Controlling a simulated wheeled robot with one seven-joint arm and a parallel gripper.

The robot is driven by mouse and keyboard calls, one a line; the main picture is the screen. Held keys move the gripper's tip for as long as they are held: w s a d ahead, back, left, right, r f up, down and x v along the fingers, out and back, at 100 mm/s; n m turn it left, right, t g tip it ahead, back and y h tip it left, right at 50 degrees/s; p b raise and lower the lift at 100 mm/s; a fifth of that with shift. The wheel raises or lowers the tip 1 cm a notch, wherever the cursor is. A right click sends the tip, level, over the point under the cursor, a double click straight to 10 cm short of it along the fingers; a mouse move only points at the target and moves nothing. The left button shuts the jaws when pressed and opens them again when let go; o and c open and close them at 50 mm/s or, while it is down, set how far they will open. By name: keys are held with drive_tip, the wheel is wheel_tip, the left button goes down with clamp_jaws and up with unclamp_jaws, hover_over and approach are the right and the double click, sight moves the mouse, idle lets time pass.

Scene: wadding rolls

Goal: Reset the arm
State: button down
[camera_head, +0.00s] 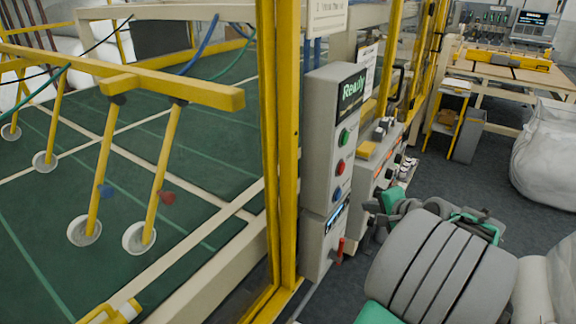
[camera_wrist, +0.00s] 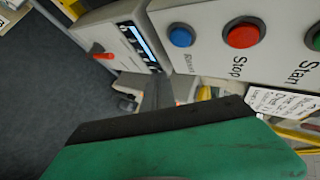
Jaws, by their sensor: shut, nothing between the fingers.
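My arm, grey with green parts, is folded at the lower right of the head view. My gripper (camera_head: 371,232) is dark and shut, with nothing held, just right of the grey control box (camera_head: 322,150). In the wrist view, my gripper (camera_wrist: 158,92) shows as dark fingers beyond a green, black-edged part of mine, below the box's buttons. The box has a lit "Ready" screen (camera_head: 352,90) and green (camera_head: 344,137), red (camera_head: 340,167) and blue (camera_head: 337,194) buttons. The wrist view shows the red Stop button (camera_wrist: 243,34) and blue Reset button (camera_wrist: 181,36).
A yellow post (camera_head: 287,130) stands left of the box, beside a green machine bed (camera_head: 190,150) with yellow bars. A red lever (camera_head: 340,250) sticks out low on the box. A white bag (camera_head: 546,155) and a workbench (camera_head: 505,72) stand at right. Dark floor between is clear.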

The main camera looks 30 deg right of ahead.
drive_tip(key=s+a+f+n+g+y, duration=0.1)
drive_tip(key=s+a+f+n+g, duration=0.15)
drive_tip(key=s+f, duration=0.3)
drive_tip(key=s+a+f+n+g, duration=0.1)
drive_tip(key=s+f+n+g, duration=0.15)
drive_tip(key=s+f, duration=0.3)
drive_tip(key=s+a+f+n+g+y, duration=0.1)
drive_tip(key=s+a+f+g, duration=0.2)
drive_tip(key=s+a+g, duration=0.3)
drive_tip(key=w+a+r+n+t, duration=0.1)
drive_tip(key=w+a+r+n, duration=0.2)
drive_tip(key=a, duration=0.6)
drive_tip(key=w+a+r+n+t, duration=0.1)
drive_tip(key=w+a+r+n, duration=0.3)
drive_tip(key=a, duration=0.5)
drive_tip(key=w+a+r+n+t, duration=0.1)
drive_tip(key=w+a+r+n, duration=0.2)
drive_tip(key=a, duration=0.6)
drive_tip(key=shift+w+a+r+n+h, duration=0.3)
drive_tip(key=shift+r+n, duration=0.5)
drive_tip(key=shift+n, duration=0.4)
